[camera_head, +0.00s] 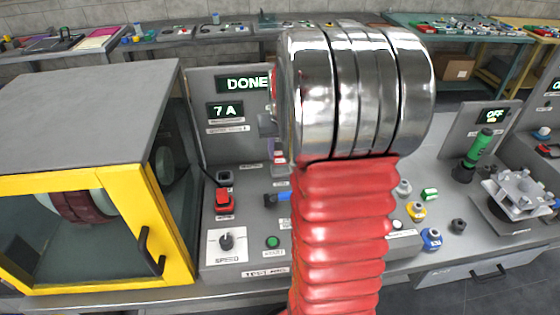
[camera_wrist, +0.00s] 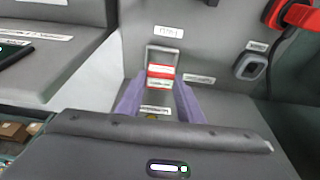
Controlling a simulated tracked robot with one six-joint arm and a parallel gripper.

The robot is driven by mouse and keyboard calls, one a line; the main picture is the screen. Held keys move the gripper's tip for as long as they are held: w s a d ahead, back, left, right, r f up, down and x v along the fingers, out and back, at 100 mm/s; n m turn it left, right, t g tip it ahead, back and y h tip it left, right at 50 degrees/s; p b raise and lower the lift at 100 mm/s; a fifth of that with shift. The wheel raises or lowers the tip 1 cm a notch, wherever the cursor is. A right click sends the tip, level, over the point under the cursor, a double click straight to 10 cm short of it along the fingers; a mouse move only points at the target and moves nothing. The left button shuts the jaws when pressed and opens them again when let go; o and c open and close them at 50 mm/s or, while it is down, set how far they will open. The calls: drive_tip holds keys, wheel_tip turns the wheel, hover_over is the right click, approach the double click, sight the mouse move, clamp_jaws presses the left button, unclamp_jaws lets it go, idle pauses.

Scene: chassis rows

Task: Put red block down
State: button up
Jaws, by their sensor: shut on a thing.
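In the wrist view the red block (camera_wrist: 160,71), with a white band across it, sits between the purple fingers of my gripper (camera_wrist: 159,80). My gripper is shut on it. The block is in front of a grey rectangular frame (camera_wrist: 163,50) on the grey panel. I cannot tell whether it touches the frame or the surface below. In the head view my own arm covers most of this area. A small red and white patch, likely the block, shows at the arm's left edge.
In the head view a yellow-framed cabinet (camera_head: 178,225) stands left. The test panel (camera_head: 228,140) reads DONE and 7 A. A red switch (camera_head: 224,200) and a SPEED knob (camera_head: 226,242) are on the bench. Connectors, a green-handled tool (camera_head: 479,148) and a metal fixture (camera_head: 518,190) stand right.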

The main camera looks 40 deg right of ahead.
sight(281, 163)
drive_tip(key=shift+f, duration=1.85)
drive_tip(key=shift+f, duration=0.1)
drive_tip(key=o, duration=1)
drive_tip(key=shift+o, duration=0.2)
drive_tip(key=v, duration=1.2)
drive_tip(key=shift+a, duration=0.1)
